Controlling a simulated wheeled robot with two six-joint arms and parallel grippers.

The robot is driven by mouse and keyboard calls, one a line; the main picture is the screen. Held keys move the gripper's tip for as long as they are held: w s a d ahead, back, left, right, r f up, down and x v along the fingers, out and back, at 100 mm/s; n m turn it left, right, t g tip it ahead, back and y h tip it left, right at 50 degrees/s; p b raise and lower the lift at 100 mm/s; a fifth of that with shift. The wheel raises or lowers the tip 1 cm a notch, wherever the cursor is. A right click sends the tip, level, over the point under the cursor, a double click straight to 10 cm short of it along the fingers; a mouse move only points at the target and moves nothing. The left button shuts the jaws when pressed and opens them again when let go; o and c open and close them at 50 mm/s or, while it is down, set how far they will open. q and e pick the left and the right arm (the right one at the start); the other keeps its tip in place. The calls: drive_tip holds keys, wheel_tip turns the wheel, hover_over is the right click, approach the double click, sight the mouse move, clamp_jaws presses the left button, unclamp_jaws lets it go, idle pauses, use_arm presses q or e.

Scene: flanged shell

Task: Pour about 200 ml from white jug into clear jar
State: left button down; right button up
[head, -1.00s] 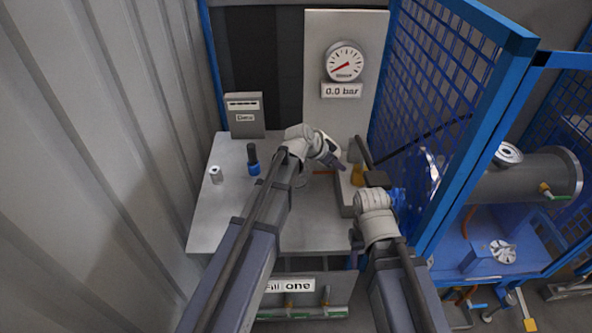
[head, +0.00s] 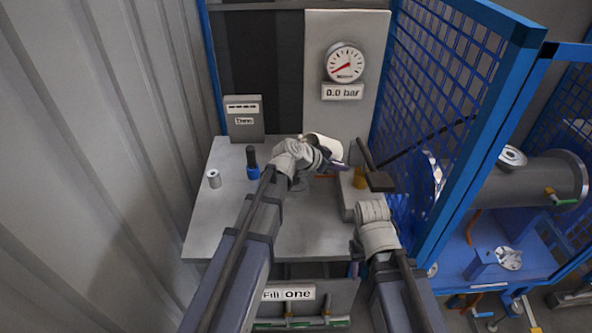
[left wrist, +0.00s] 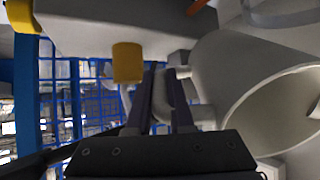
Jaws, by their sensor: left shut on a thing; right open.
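The white jug (head: 325,146) is up at the back of the bench, tilted over. My left gripper (head: 339,165) is shut on it. In the left wrist view, the jug (left wrist: 212,75) lies tilted at the right with its wide mouth showing. The left gripper's fingers (left wrist: 166,88) are closed at its handle there. A clear curved rim at the top right of that view looks like the clear jar (left wrist: 284,18); in the head view the jar is mostly hidden behind my left arm. I cannot tell the liquid level. My right gripper (head: 355,247) is open and low by the bench's front right.
On the bench (head: 212,230) stand a small grey cylinder (head: 214,179) and a dark bottle with a blue base (head: 252,165). A grey box (head: 244,119) is at the back left. An amber part (head: 360,179) and a blue mesh guard (head: 440,85) are at the right.

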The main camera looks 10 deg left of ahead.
use_arm(q)
drive_tip(key=shift+s+r+t+h+b, duration=0.1)
drive_tip(key=shift+r+t+h+b, duration=0.2)
drive_tip(key=shift+r+h+b, duration=0.15)
drive_tip(key=shift+s+a+r+t+h+b, duration=0.1)
drive_tip(key=shift+r+t+h+b, duration=0.3)
drive_tip(key=shift+b, duration=0.2)
drive_tip(key=shift+s+a+r+t+h+b, duration=0.1)
drive_tip(key=shift+r+t+h+b, duration=0.25)
drive_tip(key=shift+b, duration=0.25)
idle(2.2)
drive_tip(key=shift+s+a+r+t+b, duration=0.2)
drive_tip(key=shift+t+b, duration=0.15)
drive_tip(key=shift+b, duration=0.15)
idle(0.5)
drive_tip(key=shift+w+r+h, duration=0.1)
drive_tip(key=shift+h, duration=0.2)
